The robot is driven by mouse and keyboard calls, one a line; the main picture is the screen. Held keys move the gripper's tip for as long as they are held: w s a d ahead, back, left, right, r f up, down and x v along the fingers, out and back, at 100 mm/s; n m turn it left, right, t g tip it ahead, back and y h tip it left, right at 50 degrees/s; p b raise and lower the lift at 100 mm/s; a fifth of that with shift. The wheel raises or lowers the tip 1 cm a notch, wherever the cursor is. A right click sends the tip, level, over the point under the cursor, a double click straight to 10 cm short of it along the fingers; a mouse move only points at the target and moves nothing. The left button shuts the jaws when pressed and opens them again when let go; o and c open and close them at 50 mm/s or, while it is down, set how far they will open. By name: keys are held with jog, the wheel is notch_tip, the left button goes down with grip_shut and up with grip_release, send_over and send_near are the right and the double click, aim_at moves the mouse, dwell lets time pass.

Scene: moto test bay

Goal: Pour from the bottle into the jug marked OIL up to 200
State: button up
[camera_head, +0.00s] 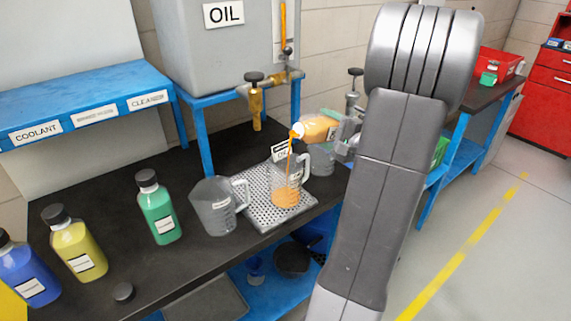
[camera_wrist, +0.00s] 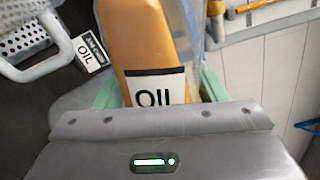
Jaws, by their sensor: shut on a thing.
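My gripper (camera_head: 346,138) is shut on an orange bottle (camera_head: 319,128), tilted with its mouth to the left. The bottle's OIL label faces the wrist camera (camera_wrist: 150,60). An orange stream runs from its mouth down into a clear jug (camera_head: 291,178) on the perforated metal tray. Orange liquid (camera_head: 286,198) covers the jug's lower part. A small OIL sign (camera_head: 281,151) stands behind the jug; it also shows in the wrist view (camera_wrist: 90,52). The jug's scale is too small to read. My arm hides the area right of the bottle.
A grey jug (camera_head: 214,208) stands left of the perforated tray (camera_head: 262,219). A grey OIL tank (camera_head: 215,60) with a brass tap (camera_head: 255,100) rises behind.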

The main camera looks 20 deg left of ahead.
jog(key=shift+s+a+f+n+b, duration=0.25)
jog(key=shift+f+n+b, duration=0.2)
jog(key=shift+b, duration=1.1)
dwell(1.0)
jog(key=shift+r+n+b, duration=0.2)
jog(key=shift+n+b, duration=0.45)
jog(key=shift+b, duration=0.65)
dwell(2.5)
